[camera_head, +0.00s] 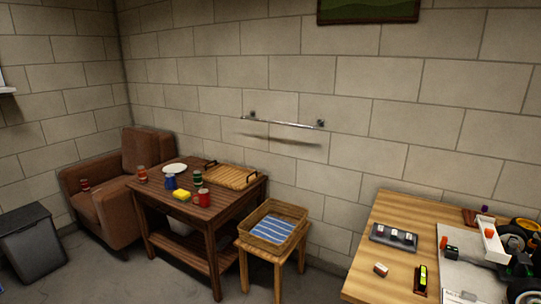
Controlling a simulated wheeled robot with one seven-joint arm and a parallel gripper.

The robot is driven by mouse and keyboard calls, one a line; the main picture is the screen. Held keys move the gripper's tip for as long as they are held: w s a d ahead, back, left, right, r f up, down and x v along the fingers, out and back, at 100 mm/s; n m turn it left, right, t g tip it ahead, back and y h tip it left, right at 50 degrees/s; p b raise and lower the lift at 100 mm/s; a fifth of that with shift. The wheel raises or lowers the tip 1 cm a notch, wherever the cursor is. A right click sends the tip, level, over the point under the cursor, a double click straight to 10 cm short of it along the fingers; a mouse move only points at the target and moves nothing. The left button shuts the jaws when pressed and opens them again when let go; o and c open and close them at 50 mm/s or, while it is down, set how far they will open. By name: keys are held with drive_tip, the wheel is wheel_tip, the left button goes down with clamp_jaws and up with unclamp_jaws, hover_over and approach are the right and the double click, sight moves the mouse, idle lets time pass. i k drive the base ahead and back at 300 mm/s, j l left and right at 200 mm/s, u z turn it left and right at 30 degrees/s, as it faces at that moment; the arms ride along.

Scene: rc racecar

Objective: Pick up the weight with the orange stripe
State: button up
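On the light wooden table (393,277) at the right, a dark grey holder (379,239) carries several small pale and dark blocks. A small reddish-brown block with a pale face (380,269) lies alone on the wood in front of it. A small orange-red piece (443,243) sits at the left edge of a grey-white board (470,277). The pieces are too small to tell which one is a weight with an orange stripe. My gripper is not in view.
Racecar parts with black and yellow wheels (523,228) crowd the table's right side. A black and yellow-green item (421,279) lies near its front. A stool with a wicker basket (290,211) and a dark table with cans (230,210) stand left. Bare floor shows between the stool and worktable.

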sight(380, 269)
drive_tip(key=l+u, duration=0.3)
drive_tip(key=u, duration=0.15)
drive_tip(key=l+u, duration=0.3)
drive_tip(key=u, duration=0.15)
drive_tip(key=l+u, duration=0.2)
drive_tip(key=l, duration=0.8)
drive_tip(key=k+l+u, duration=0.2)
drive_tip(key=l, duration=0.85)
drive_tip(key=i+l, duration=0.2)
drive_tip(key=i, duration=0.1)
